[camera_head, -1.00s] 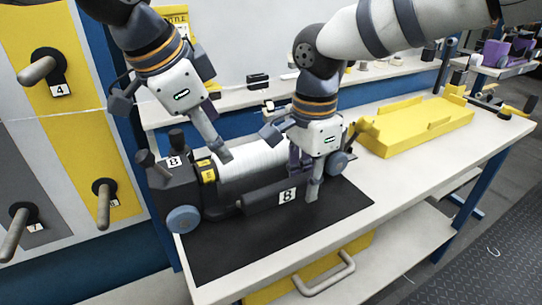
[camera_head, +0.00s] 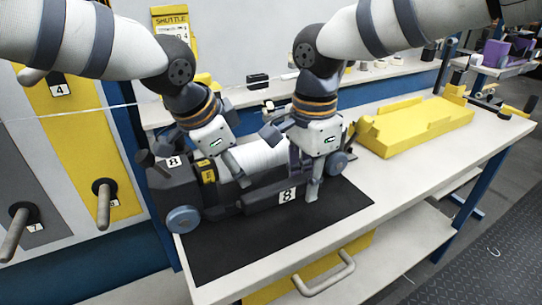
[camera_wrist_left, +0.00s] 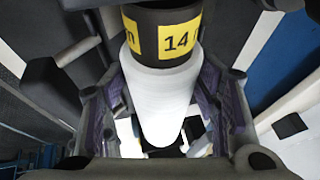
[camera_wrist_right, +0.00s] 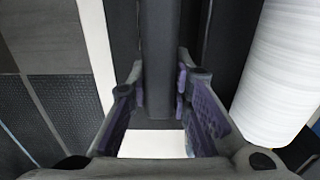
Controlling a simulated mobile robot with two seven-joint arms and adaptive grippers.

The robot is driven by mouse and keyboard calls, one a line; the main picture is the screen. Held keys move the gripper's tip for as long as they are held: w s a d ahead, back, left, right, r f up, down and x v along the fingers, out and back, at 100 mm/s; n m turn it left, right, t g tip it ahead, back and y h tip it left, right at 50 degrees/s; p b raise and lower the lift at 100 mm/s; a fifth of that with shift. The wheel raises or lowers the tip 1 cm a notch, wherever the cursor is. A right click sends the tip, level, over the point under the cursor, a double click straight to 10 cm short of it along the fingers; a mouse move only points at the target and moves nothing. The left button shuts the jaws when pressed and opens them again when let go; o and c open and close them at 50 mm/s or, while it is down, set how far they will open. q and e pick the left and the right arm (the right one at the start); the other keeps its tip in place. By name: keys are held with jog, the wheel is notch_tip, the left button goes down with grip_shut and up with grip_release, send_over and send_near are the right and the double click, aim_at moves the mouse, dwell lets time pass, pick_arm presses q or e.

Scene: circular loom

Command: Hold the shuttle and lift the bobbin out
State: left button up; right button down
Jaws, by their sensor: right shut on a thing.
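The left wrist view shows the bobbin (camera_wrist_left: 163,105) with a dark end and a yellow label marked 14. My left gripper (camera_head: 240,170) is open over the bobbin, its fingers (camera_wrist_left: 167,92) on either side of it. My right gripper (camera_head: 312,185) is shut on the shuttle's front bar, which the right wrist view shows as a dark bar (camera_wrist_right: 160,50) between the fingers.
A yellow tray (camera_head: 420,125) stands on the white table to the right. A wall panel with pegs (camera_head: 104,190) is at the left. A drawer handle (camera_head: 325,275) sticks out below the table. The front of the mat is clear.

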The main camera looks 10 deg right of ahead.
pick_arm(q)
jog(key=shift+f, duration=0.2)
grip_shut()
pick_arm(e)
jog(key=shift+f, duration=0.3)
pick_arm(q)
jog(key=shift+r, duration=6.1)
jog(key=shift+w, duration=0.1)
pick_arm(e)
jog(key=c, duration=1.5)
grip_release()
jog(key=shift+o, duration=0.5)
jog(key=shift+w, duration=0.1)
jog(key=shift+r, duration=0.1)
